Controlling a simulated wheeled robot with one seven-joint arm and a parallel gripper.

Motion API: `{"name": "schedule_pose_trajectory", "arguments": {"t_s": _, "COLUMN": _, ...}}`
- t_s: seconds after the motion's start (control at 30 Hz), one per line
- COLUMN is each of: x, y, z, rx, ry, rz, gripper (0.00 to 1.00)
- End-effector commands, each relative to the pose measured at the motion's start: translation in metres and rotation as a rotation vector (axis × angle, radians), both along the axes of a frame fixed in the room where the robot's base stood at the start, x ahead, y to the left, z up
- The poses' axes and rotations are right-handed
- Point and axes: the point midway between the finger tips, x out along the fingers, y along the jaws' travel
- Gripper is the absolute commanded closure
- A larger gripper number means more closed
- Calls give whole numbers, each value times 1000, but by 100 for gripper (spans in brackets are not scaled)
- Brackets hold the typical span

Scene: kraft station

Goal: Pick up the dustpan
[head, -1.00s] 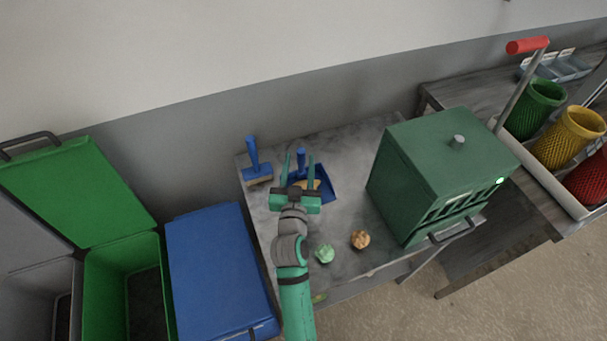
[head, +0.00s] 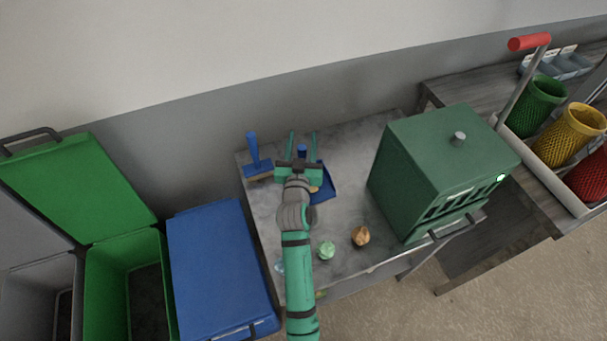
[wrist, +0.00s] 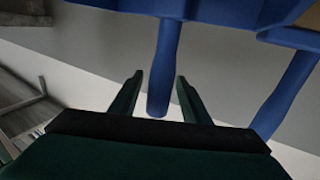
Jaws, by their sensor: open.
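The blue dustpan (head: 323,187) lies on the grey table, mostly hidden behind my gripper in the head view. The tip of its blue handle (head: 302,149) shows between my fingers there. In the wrist view the dustpan's handle (wrist: 164,70) extends down toward the gap between the fingertips, and its blue body (wrist: 235,10) fills the top. My gripper (head: 303,136) is open, with one finger on each side of the handle; it also shows in the wrist view (wrist: 158,76). I cannot tell whether either finger touches the handle.
A blue-handled brush (head: 253,152) stands just left of the dustpan; its handle is close in the wrist view (wrist: 287,90). A green box (head: 435,165) stands to the right. Crumpled green (head: 326,250) and orange (head: 361,235) pieces lie near the front edge.

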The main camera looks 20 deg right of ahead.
Motion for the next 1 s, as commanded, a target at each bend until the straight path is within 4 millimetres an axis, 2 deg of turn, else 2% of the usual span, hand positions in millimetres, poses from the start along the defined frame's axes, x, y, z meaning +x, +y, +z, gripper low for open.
{"name": "schedule_pose_trajectory", "arguments": {"t_s": 0.03, "x": 0, "y": -1, "z": 0, "rx": 0, "ry": 0, "rz": -1, "gripper": 60}}
{"name": "schedule_pose_trajectory", "arguments": {"t_s": 0.2, "x": 0, "y": -1, "z": 0, "rx": 0, "ry": 0, "rz": -1, "gripper": 100}}
{"name": "schedule_pose_trajectory", "arguments": {"t_s": 0.67, "x": 1, "y": 2, "z": 8, "rx": -2, "ry": -2, "rz": 3, "gripper": 100}}
{"name": "schedule_pose_trajectory", "arguments": {"t_s": 0.87, "x": 1, "y": 2, "z": 31, "rx": -2, "ry": -4, "rz": 3, "gripper": 100}}
{"name": "schedule_pose_trajectory", "arguments": {"t_s": 1.0, "x": -20, "y": 6, "z": 57, "rx": -1, "ry": -5, "rz": 3, "gripper": 100}}
